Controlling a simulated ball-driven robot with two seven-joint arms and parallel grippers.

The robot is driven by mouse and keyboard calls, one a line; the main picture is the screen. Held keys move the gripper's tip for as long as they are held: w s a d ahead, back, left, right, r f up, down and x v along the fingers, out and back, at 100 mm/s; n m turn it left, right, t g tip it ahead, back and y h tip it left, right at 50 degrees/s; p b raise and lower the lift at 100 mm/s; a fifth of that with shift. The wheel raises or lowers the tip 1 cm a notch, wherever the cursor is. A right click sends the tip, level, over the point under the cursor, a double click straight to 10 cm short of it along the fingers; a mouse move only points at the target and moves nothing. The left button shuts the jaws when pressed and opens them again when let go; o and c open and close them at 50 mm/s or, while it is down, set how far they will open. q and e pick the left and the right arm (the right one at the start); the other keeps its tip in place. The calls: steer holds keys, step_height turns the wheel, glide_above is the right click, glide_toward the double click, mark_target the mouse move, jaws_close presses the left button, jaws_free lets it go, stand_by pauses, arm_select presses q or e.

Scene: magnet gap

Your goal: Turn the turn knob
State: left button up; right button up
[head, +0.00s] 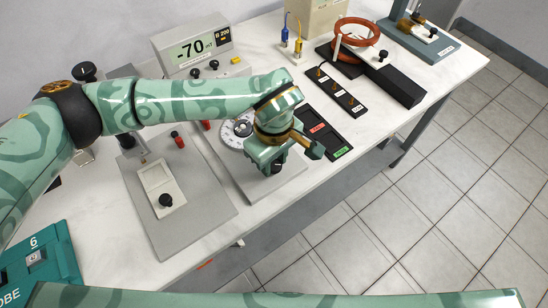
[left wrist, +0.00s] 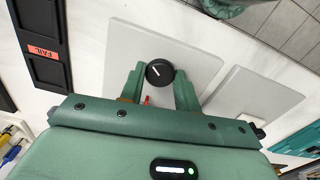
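The turn knob (left wrist: 159,72) is round and black with a white pointer line, on a light grey plate (left wrist: 200,50). In the left wrist view it shows between the two fingertips of my left gripper (left wrist: 160,80), one on each side. The gripper looks open, with narrow gaps beside the knob; I see no clear contact. In the head view my left gripper (head: 283,155) points down over the plate, and the knob is mostly hidden under it. A white dial (head: 238,132) lies on the same plate. My right gripper is out of view.
A black tray (head: 330,128) with red and green labels lies right. A teal case (head: 40,262) is at lower left. The table's front edge is near.

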mark_target(274, 164)
arm_select(q)
steer(key=shift+r, duration=0.1)
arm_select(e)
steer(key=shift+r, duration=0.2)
arm_select(q)
steer(key=n+p, duration=0.2)
steer(key=n, duration=0.1)
steer(key=shift+r+n, duration=0.1)
steer(key=shift+n, duration=0.3)
steer(key=shift+n+p, duration=1.45)
steer(key=shift+n, duration=1.05)
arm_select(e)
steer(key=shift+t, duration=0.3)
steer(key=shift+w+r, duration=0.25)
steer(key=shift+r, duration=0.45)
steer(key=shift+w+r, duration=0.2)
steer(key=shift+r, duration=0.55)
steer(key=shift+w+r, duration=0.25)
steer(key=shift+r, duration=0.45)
arm_select(q)
steer(key=o, duration=1)
steer(key=shift+f, duration=0.2)
steer(key=shift+r, duration=0.15)
step_height(274, 164, up, 16)
steer(key=p, duration=0.2)
steer(key=shift+p, duration=0.35)
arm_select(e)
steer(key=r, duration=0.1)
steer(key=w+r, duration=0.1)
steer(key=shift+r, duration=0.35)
